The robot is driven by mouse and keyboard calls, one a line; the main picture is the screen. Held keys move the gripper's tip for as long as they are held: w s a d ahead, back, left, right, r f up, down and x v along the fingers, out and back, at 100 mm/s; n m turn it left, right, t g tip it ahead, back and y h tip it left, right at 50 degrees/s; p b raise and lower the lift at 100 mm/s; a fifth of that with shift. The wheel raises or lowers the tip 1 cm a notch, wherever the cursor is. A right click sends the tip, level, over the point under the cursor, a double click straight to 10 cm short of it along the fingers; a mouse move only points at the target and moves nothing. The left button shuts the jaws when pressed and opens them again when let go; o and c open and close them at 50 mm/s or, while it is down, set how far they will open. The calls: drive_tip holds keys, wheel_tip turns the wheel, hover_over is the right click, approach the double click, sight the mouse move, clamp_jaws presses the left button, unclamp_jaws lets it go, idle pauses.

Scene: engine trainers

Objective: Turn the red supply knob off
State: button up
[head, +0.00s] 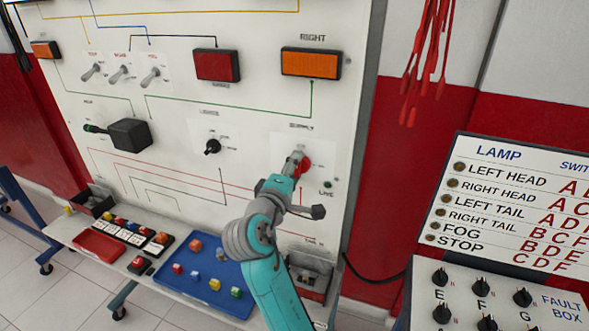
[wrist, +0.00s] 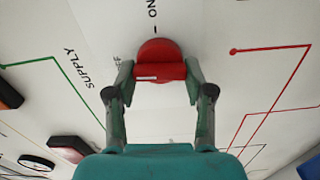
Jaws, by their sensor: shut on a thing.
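The red supply knob (head: 306,163) is on the white upright panel, partly hidden by my gripper in the head view. In the wrist view the red knob (wrist: 158,48) has a raised grip bar (wrist: 158,71) with a white line on it. The bar lies across the picture, below the printed "ON" and a tick mark. My gripper (head: 297,160) has one finger at each end of the bar and is shut on it, as the wrist view shows (wrist: 158,74). The "SUPPLY" label (wrist: 78,68) shows left of the knob.
A small green light marked LIVE (head: 328,184) is right of the knob. A black knob (head: 212,146) is to its left. Below are a blue tray (head: 205,301) with several coloured blocks and a red tray (head: 98,246). A fault box (head: 500,300) stands at right.

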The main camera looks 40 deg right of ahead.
drive_tip(key=shift+n, duration=0.7)
drive_tip(key=o, duration=1.2)
drive_tip(key=shift+c, duration=0.2)
drive_tip(key=shift+a, duration=0.1)
drive_tip(key=v, duration=1.1)
drive_tip(key=shift+s+a, duration=0.25)
drive_tip(key=shift+a, duration=0.05)
drive_tip(key=shift+f, duration=0.1)
